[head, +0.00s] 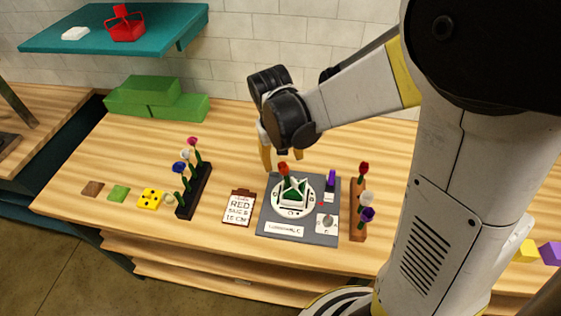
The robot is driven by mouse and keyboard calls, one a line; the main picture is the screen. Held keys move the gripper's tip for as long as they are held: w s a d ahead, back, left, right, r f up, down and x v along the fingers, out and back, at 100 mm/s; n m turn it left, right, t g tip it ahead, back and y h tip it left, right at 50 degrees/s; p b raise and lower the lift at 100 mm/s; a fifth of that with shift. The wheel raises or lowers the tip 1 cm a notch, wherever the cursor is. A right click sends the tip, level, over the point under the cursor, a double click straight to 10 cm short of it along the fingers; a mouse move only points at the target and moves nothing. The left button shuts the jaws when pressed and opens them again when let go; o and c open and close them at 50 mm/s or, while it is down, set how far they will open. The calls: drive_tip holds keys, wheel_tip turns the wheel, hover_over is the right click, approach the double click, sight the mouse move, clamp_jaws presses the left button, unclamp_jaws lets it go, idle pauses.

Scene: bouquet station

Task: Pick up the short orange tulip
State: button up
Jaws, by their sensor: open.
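My gripper (282,160) is open, with its yellow-orange fingers pointing down above the back of the grey station. A small red-orange bloom (283,168) stands at the white round holder (293,212), just below and between the fingertips; I cannot tell whether the fingers are around it or behind it. It is the nearest to orange of the flowers I see; I cannot tell for sure that it is the short orange tulip. Its stem is mostly hidden in the green and white shape in the holder.
A black rack (195,195) holds pink, white and blue flowers. A brown rack (357,228) holds red, white and purple flowers. A clipboard (239,208) reading RED lies left of the grey station (265,222). Green blocks (155,105) lie behind; a teal shelf (70,38) hangs at upper left.

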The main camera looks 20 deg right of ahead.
sight(284, 164)
drive_tip(key=f, duration=0.4)
drive_tip(key=shift+w+d+f+b, duration=0.15)
drive_tip(key=shift+d+b, duration=0.1)
drive_tip(key=shift+b, duration=0.15)
drive_tip(key=c, duration=1)
drive_tip(key=shift+o, duration=0.2)
drive_tip(key=r, duration=0.2)
drive_tip(key=a+r+p, duration=0.1)
drive_tip(key=r, duration=0.4)
drive_tip(key=shift+a+r+p, duration=0.15)
drive_tip(key=shift+a+p, duration=0.1)
drive_tip(key=shift+p, duration=0.1)
drive_tip(key=s+a, duration=0.6)
drive_tip(key=s, duration=0.6)
drive_tip(key=shift+a+p, duration=0.2)
drive_tip(key=shift+p, duration=0.1)
drive_tip(key=shift+w, duration=0.1)
